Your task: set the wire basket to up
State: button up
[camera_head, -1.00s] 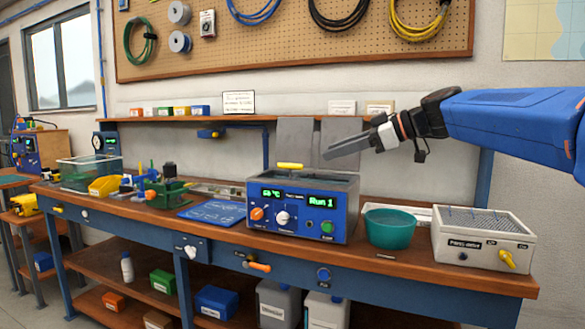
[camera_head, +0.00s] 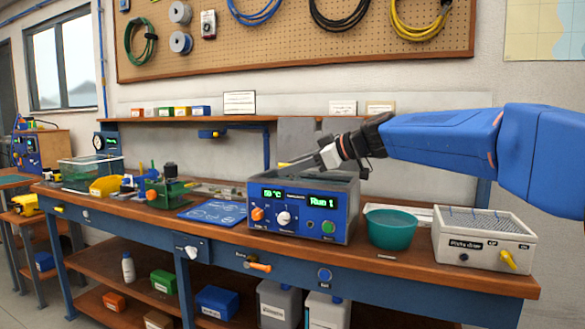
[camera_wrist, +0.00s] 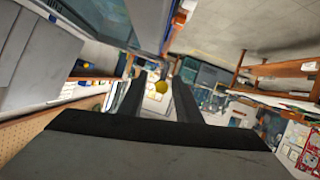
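The blue bath unit (camera_head: 303,215) stands on the bench with a lit front panel, knobs and an open grey top. The wire basket itself cannot be made out inside it. My gripper (camera_head: 284,164) is low over the bath's top, reaching in from the right, with its fingers near where the yellow handle sits. In the wrist view the two dark fingers of my gripper (camera_wrist: 156,95) are apart. A small yellow piece (camera_wrist: 160,87), likely the handle's end, shows in the gap between them, with space on both sides. Contact cannot be told.
A teal bowl (camera_head: 390,229) stands right of the bath. A pale box (camera_head: 484,244) with a mesh top and yellow lever (camera_head: 508,261) is at the bench's right end. A blue mat (camera_head: 212,212) lies to the left. A shelf (camera_head: 190,120) runs along the wall behind.

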grip_shut()
jog(key=shift+r, duration=3.55)
grip_release()
jog(key=shift+r, duration=0.1)
jog(key=v, duration=1.7)
jog(key=shift+d, duration=0.2)
